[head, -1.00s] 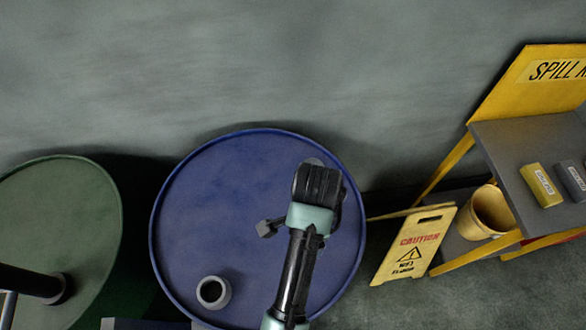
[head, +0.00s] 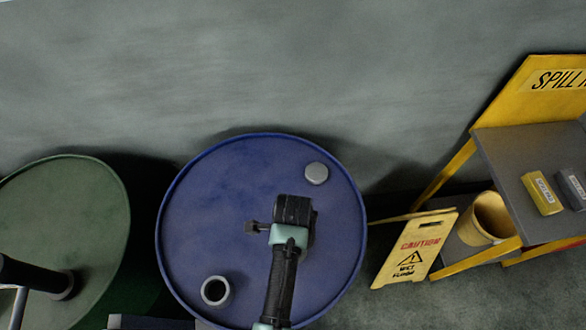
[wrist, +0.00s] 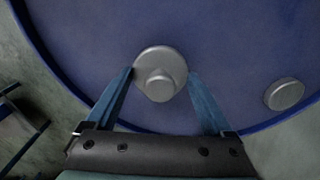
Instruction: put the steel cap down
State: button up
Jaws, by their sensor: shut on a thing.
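The steel cap (wrist: 160,72) is a round grey disc with a small knob on its face. It sits between the two blue fingers of my gripper (wrist: 161,78) in the wrist view, and the fingers are shut on it. In the head view my gripper (head: 294,208) is over the right-middle part of the blue drum top (head: 215,195) and hides the cap. I cannot tell whether the cap touches the drum top.
A plain grey disc (head: 316,173) lies on the drum's upper right and shows in the wrist view (wrist: 284,94). A grey neck with a dark opening (head: 215,290) is at lower left. A green drum (head: 85,215), caution sign (head: 412,250) and yellow stand (head: 500,150) flank the drum.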

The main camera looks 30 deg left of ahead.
jog(key=shift+f, duration=0.75)
